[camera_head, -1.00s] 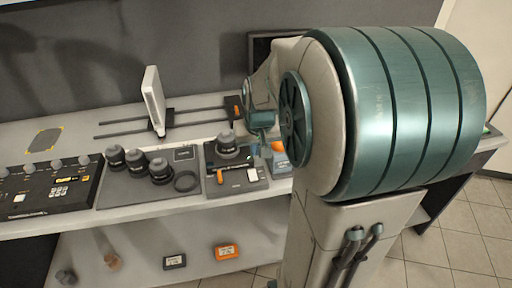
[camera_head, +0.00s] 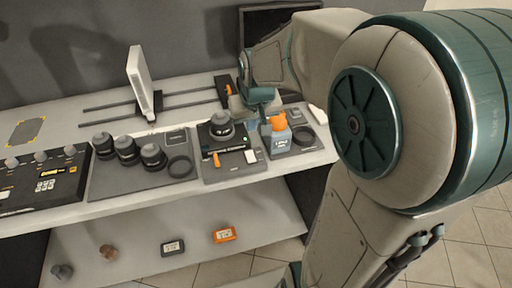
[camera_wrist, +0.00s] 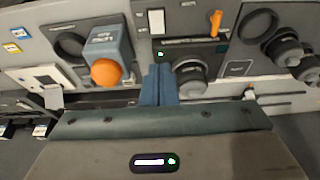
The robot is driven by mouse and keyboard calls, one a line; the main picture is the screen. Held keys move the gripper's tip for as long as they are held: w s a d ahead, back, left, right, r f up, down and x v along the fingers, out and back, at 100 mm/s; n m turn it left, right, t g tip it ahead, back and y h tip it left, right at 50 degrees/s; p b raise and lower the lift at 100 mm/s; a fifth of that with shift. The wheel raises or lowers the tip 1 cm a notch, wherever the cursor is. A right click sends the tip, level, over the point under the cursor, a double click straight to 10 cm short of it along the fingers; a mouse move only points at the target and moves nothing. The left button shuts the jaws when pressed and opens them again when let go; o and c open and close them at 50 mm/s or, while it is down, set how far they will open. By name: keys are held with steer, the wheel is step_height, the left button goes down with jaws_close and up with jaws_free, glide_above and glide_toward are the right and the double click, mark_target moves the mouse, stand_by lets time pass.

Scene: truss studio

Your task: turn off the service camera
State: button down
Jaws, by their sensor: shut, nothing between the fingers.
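A dark camera-like unit (camera_head: 222,146) with a large round black lens or dial (camera_head: 216,125) sits on the bench, and I take it to be the service camera. It has an orange lever (camera_head: 216,160) and a white rectangular patch (camera_head: 251,156) at its front. In the wrist view the round part (camera_wrist: 188,75), the orange lever (camera_wrist: 215,22) and a small lit green light (camera_wrist: 160,53) show. My gripper (camera_wrist: 156,72) is shut and empty. In the head view it (camera_head: 259,118) is just right of the round part. Contact cannot be told.
A grey box with an orange knob (camera_head: 279,121) stands close right of my gripper. Several black lenses (camera_head: 128,152) stand on a mat at the left, near a control panel (camera_head: 45,180). A white upright panel (camera_head: 141,82) and rails are behind. A lower shelf holds small items.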

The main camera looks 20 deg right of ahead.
mark_target(250, 153)
steer(key=x, duration=1.4)
steer(key=shift+s+d+f+p, duration=0.1)
steer(key=shift+s+f+p, duration=0.05)
steer(key=shift+s+p, duration=0.25)
steer(key=shift+d, duration=0.15)
